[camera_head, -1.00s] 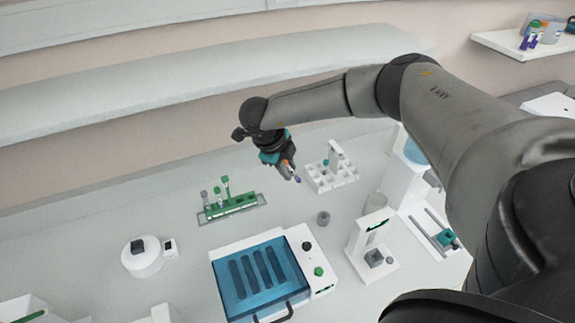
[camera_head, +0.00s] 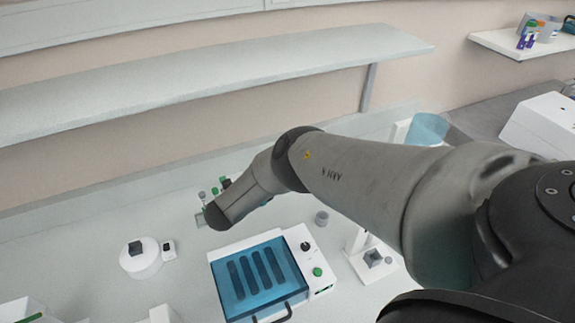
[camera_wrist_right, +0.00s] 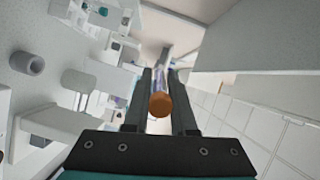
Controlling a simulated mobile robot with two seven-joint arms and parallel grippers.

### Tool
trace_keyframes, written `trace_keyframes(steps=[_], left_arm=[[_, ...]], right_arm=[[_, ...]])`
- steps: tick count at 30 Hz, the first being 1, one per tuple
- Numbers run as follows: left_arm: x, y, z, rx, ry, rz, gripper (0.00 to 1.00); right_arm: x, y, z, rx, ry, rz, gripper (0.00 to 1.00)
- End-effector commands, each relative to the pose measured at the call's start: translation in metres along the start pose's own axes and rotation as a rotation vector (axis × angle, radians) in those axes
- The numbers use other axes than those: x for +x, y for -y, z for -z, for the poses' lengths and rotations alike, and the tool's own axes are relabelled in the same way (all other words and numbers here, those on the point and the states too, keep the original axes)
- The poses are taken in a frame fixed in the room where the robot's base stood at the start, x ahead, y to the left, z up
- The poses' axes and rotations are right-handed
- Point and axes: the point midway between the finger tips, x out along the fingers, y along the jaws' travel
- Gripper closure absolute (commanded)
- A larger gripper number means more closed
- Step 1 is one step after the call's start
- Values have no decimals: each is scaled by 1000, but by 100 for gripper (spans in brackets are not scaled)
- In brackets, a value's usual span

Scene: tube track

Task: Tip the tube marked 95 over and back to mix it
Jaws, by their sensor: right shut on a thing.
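In the right wrist view my right gripper (camera_wrist_right: 161,78) is shut on a tube with an orange cap (camera_wrist_right: 160,105). The cap points toward the camera, and the body with some purple on it runs away between the fingers. No number is readable, so I cannot tell whether it is marked 95. In the head view my right forearm and wrist hide the gripper and the tube. The tube appears clear of the bench. My left gripper is not in view.
The tube rack (camera_head: 201,221) is mostly hidden behind my arm. A round white device (camera_head: 141,258) stands left. A long shelf (camera_head: 200,80) runs above the bench.

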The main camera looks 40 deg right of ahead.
Motion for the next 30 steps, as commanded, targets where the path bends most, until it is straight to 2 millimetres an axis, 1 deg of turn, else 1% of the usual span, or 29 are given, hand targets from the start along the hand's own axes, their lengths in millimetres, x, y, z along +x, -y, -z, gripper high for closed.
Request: trace_keyframes(steps=[2, 3, 5, 17, 21, 30], left_arm=[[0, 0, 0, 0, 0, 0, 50], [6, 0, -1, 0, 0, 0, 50], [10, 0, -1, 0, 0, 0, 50], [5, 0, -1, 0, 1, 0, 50], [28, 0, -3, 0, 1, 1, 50], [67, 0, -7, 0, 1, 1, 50]], right_arm=[[-2, 0, 0, 3, -8, 47, 100], [0, -2, 0, 5, -17, 82, 100], [-1, -2, 0, 7, -27, 127, 100], [-1, 2, 1, 13, -53, 240, 100], [0, -2, -1, 17, -73, 326, 100], [-1, -1, 0, 28, -117, 526, 100]])
